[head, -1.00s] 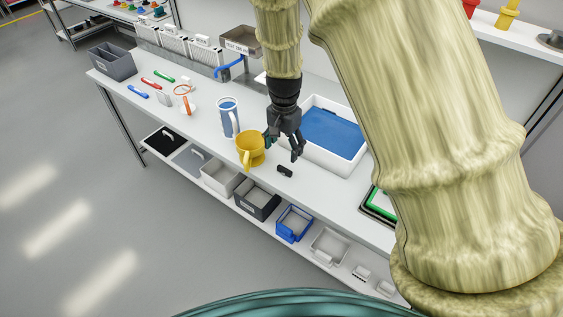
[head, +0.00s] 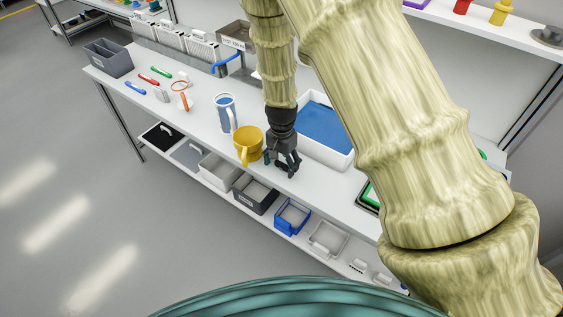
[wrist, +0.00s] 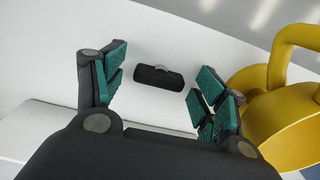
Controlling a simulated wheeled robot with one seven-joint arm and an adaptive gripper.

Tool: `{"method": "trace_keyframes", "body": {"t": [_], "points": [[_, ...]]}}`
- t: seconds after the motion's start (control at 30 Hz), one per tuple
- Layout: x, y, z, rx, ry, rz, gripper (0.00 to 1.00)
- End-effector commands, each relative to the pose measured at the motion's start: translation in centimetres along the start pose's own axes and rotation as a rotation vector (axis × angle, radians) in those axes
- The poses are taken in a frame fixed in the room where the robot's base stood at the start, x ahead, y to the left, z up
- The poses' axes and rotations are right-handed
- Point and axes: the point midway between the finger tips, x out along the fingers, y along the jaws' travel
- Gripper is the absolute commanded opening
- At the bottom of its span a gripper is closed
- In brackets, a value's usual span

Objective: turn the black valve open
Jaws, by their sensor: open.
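The black valve (wrist: 158,76) shows in the wrist view as a short, ribbed black bar handle with a small grey piece at its middle, on the white surface. It lies crosswise between and just beyond my fingertips, with clear space on both sides of it. My gripper (wrist: 157,92) is open and empty, its teal pads facing each other. In the head view my gripper (head: 284,168) points down close to the front edge of the white bench (head: 199,124), and it hides the valve there.
A yellow mug (head: 247,148) stands close beside my gripper; in the wrist view its yellow body (wrist: 283,122) is near the right finger. A white tray with a blue floor (head: 326,127) lies to the right.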

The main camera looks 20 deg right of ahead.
Motion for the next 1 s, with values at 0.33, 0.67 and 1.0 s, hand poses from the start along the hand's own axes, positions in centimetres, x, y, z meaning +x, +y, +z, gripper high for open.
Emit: {"method": "trace_keyframes", "body": {"t": [0.33,0.67,1.0], "points": [[0.12,0.00,0.01,0.000,0.000,0.000,0.62],[0.11,0.01,0.02,-0.001,0.000,0.000,0.26],[0.07,0.01,0.05,-0.088,-0.001,-0.001,0.26]]}}
